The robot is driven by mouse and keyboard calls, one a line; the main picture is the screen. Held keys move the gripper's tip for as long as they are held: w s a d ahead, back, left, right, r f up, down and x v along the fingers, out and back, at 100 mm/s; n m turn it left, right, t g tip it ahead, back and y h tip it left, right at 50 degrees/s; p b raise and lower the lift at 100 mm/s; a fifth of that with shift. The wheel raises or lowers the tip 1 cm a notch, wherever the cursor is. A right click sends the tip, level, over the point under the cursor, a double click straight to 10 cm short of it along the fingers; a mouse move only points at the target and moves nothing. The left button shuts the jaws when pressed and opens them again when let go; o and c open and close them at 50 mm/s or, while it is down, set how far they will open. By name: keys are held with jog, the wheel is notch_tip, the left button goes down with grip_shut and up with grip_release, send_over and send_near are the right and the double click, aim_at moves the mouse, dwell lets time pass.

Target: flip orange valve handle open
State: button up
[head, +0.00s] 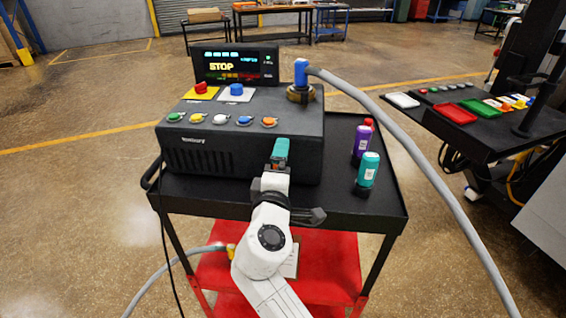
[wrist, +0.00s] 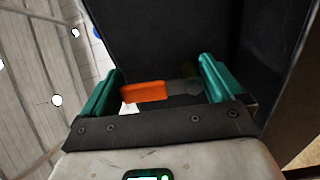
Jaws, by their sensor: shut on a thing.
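The orange valve handle (wrist: 143,92) lies between the two teal fingers of my gripper (wrist: 160,85) in the wrist view. A dark roundish part, perhaps the valve body, shows beside its right end. My gripper is shut on the handle, its fingers still well apart across it. In the head view my gripper (head: 281,152) is at the front of the black furnace unit (head: 215,155), right of its middle. I cannot tell how far the handle is turned.
The unit stands on a black cart (head: 385,208). Its top has several coloured knobs, a red button (head: 201,88), a blue button (head: 236,90) and a STOP display (head: 235,66). A purple bottle (head: 361,143) and a teal bottle (head: 367,170) stand right. A grey hose (head: 424,158) arcs over the cart's right side.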

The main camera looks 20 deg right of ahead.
jog(key=shift+a+n, duration=0.2)
jog(key=shift+n, duration=0.3)
jog(key=o, duration=1.1)
jog(key=b+v, duration=0.1)
jog(key=v, duration=0.9)
jog(key=shift+s+a+f+b, duration=0.1)
jog(key=shift+s+a+b, duration=0.1)
jog(key=shift+s+b, duration=0.1)
jog(key=shift+d, duration=0.1)
